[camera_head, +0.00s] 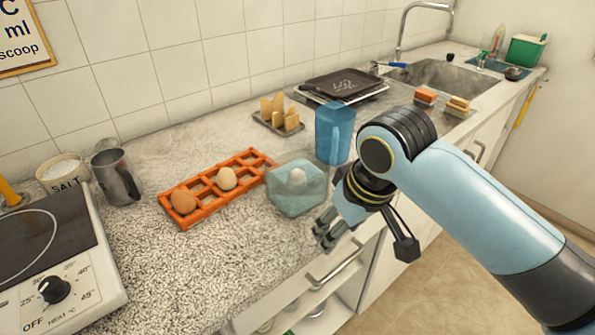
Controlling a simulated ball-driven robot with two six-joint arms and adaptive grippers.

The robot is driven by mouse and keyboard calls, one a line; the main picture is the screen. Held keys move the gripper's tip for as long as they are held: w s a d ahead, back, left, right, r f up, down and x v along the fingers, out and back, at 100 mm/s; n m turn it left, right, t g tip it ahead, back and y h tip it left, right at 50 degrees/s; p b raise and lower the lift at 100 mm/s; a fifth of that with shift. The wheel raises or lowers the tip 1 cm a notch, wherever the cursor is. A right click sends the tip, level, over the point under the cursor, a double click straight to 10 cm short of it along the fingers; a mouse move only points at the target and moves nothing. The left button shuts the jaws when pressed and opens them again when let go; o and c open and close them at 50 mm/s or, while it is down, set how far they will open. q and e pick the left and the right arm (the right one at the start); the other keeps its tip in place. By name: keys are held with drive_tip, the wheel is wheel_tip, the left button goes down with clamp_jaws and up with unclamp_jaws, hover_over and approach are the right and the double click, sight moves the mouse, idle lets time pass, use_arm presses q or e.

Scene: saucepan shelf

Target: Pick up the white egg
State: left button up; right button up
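The white egg (296,176) shows in a clear, bluish glass container (291,204) on the speckled counter. A brown egg (183,201) and a paler beige egg (226,178) sit in an orange egg rack (206,212) to its left. My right gripper (326,233) points left and down at the counter's front edge, just right of the glass container and apart from the white egg. Its grey fingertips are seen side-on and close together, so their opening is unclear; nothing shows held in them. My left gripper is not in view.
A blue jug (334,133) stands behind the container, close to my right arm. A toast rack (278,118) and dark tray (342,85) are further back. A metal pitcher (117,176), salt bowl (62,174) and hot plate (62,262) stand left.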

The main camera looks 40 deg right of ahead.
drive_tip(key=m+y, duration=0.1)
drive_tip(key=m, duration=0.1)
approach(300, 173)
drive_tip(key=f, duration=0.2)
drive_tip(key=x, duration=0.2)
drive_tip(key=w+x, duration=0.1)
drive_tip(key=x, duration=0.1)
drive_tip(key=shift+w+f, duration=0.1)
drive_tip(key=x, duration=0.5)
drive_tip(key=shift+s+a+f+p, duration=0.1)
drive_tip(key=shift+s+f+p, duration=0.1)
drive_tip(key=shift+f+p, duration=0.15)
drive_tip(key=c, duration=0.5)
